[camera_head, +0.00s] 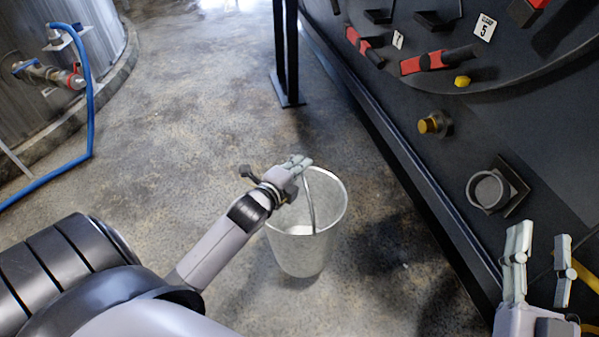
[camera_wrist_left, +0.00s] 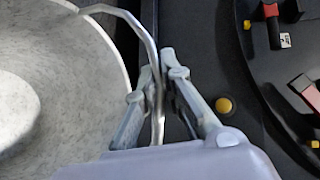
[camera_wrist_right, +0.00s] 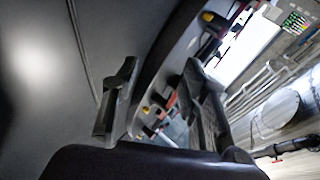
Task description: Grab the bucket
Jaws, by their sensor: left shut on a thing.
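A pale grey metal bucket (camera_head: 312,240) hangs or stands upright over the concrete floor in the middle of the head view; I cannot tell whether it touches the floor. Its thin handle (camera_head: 311,205) is raised. My left gripper (camera_head: 299,163) is at the top of the handle, above the bucket's left rim. In the left wrist view the left gripper's fingers (camera_wrist_left: 158,80) are closed on the handle (camera_wrist_left: 150,47), with the bucket's wide mouth (camera_wrist_left: 75,55) at left. My right gripper (camera_head: 540,262) is open and empty at the lower right; its parted fingers (camera_wrist_right: 160,95) show in the right wrist view.
The dark machine panel (camera_head: 440,165) fills the right side, with red handles (camera_head: 425,63), a yellow knob (camera_head: 434,124) and a round socket (camera_head: 489,190). A black post (camera_head: 287,60) stands behind. A blue hose (camera_head: 88,110) runs beside a tank at left. Floor between is clear.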

